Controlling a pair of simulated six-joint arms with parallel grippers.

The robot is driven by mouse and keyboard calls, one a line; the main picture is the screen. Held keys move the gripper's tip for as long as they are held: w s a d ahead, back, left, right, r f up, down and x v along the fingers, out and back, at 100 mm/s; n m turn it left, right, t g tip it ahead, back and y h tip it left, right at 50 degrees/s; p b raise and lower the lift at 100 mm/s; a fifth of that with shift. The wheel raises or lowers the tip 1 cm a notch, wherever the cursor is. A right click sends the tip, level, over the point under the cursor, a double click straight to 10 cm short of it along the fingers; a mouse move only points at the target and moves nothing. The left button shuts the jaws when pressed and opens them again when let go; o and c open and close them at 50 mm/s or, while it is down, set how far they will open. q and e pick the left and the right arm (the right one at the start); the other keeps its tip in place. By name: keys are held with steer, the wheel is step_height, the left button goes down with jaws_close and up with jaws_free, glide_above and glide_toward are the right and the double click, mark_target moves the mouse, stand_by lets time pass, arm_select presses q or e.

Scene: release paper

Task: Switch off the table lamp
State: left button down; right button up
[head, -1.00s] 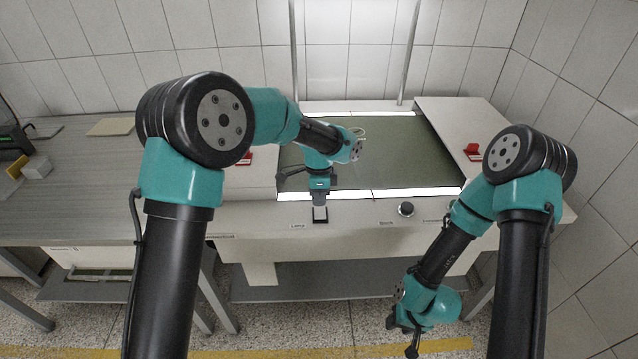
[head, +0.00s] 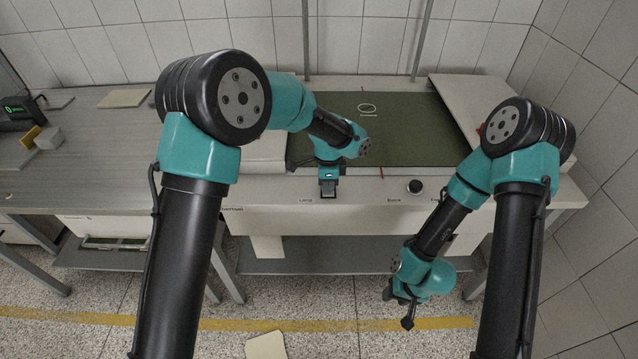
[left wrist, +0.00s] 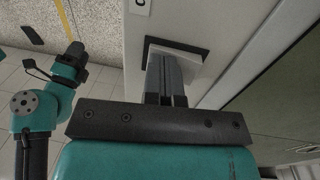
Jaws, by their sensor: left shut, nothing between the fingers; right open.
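The light table's dark green top (head: 420,125) is unlit in the head view, and no bright strips show along its edges. My left gripper (head: 328,193) is shut and empty at the front panel (head: 360,208), just right of the "Lamp" label (head: 306,200). In the left wrist view its fingers (left wrist: 172,75) point at the black-framed lamp switch (left wrist: 197,48) and cover part of it; I cannot tell whether they touch it. My right gripper (head: 401,306) is open and empty, hanging low in front of the table at the right.
A round dark knob (head: 414,187) sits on the front panel, right of the "Back" label (head: 394,200). A grey side table (head: 80,165) on the left bears a black device with a green display (head: 18,112) and small blocks. A pale sheet (head: 266,346) lies on the floor.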

arm_select(q)
steer(key=shift+w, duration=0.15)
steer(key=shift+w+r, duration=0.25)
steer(key=shift+w, duration=0.4)
step_height(320, 180, up, 14)
steer(key=s, duration=0.1)
steer(key=shift+s, duration=0.3)
stand_by(0.4)
stand_by(0.4)
